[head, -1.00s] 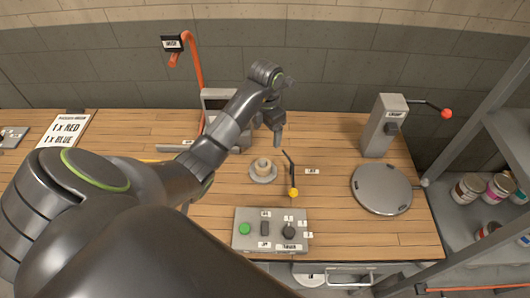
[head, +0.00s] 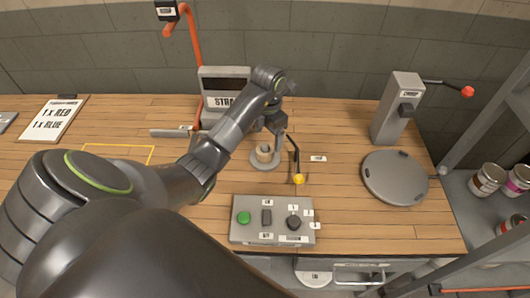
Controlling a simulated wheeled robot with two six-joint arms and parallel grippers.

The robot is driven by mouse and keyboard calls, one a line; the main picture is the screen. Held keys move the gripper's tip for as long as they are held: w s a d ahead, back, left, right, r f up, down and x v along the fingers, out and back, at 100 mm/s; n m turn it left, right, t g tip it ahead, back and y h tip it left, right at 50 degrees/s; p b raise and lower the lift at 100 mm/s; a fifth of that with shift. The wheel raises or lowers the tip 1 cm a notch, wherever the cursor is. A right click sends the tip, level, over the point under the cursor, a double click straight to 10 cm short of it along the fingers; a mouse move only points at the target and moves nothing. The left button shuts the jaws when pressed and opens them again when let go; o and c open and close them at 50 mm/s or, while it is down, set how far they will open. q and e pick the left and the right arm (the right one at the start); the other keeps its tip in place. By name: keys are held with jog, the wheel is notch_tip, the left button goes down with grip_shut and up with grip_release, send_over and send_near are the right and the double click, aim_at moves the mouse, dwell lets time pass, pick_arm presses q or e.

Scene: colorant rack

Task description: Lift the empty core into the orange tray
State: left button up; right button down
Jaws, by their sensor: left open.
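A small beige core (head: 264,152) stands upright on a round grey holder (head: 265,163) in the middle of the bench. I do not see an orange tray. My right gripper is not in view.
A grey control box (head: 273,234) with a green button stands in front. A round grey plate (head: 395,178) and a post with a red-knobbed lever (head: 398,108) are at right. A machine (head: 224,95) and orange pipe (head: 191,70) stand behind. A yellow outline (head: 118,147) marks bare bench at left.

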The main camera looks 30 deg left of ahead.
aim_at(265, 146)
pick_arm(q)
notch_tip(265, 146, down, 2)
jog(key=shift+f+b, duration=0.2)
jog(key=shift+b, duration=0.55)
jog(key=f+b, duration=0.3)
jog(key=shift+s+a+f, duration=0.1)
jog(key=shift+s+a, duration=0.25)
jog(key=shift+f+p, duration=0.35)
jog(key=shift+f, duration=0.55)
jog(key=c, duration=1)
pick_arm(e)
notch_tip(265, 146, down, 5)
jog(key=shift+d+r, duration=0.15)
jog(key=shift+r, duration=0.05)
